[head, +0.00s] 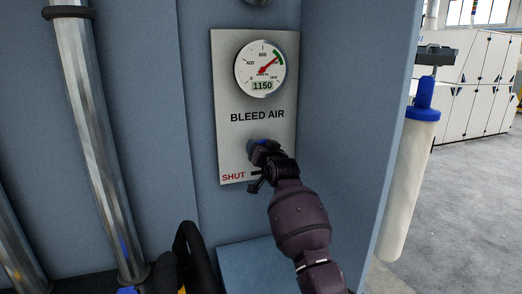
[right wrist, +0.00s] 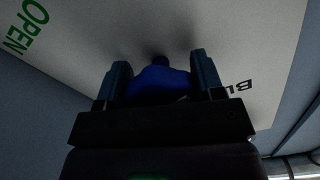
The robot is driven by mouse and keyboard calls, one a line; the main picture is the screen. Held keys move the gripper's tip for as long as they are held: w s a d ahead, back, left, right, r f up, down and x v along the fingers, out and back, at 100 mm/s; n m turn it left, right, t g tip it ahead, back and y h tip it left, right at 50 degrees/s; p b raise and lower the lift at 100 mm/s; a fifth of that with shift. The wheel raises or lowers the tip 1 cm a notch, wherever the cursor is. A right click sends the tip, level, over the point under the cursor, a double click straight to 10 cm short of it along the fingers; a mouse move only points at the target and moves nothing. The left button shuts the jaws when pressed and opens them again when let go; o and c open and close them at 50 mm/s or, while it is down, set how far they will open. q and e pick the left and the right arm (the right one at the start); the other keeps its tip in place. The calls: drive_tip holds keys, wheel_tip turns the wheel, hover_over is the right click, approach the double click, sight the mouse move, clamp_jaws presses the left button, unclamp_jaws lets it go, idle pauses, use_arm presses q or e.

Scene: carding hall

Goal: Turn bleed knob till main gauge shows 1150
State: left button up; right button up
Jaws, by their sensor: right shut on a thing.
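The main gauge (head: 260,70) is on a white panel (head: 230,105) marked BLEED AIR in the head view. Its digital window reads 1150 and its red needle points up and right, by the green band. The blue bleed knob (right wrist: 162,82) is between the fingers of my right gripper (right wrist: 162,86) in the right wrist view. In the head view the right gripper (head: 262,152) covers most of the knob, below the lettering. The right gripper is shut on the knob.
A metal pipe (head: 95,130) runs down the blue wall at left. A blue side wall (head: 350,130) stands right of the panel. A white cylinder with a blue cap (head: 410,165) hangs beyond it. White cabinets (head: 480,85) stand on the open grey floor at the back right.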

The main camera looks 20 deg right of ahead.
drive_tip(key=shift+r, duration=0.15)
drive_tip(key=o, duration=0.9)
drive_tip(key=s+b, duration=0.1)
drive_tip(key=s, duration=0.9)
drive_tip(key=shift+s+d+b, duration=0.2)
drive_tip(key=shift+s+b, duration=0.15)
drive_tip(key=shift+s, duration=0.05)
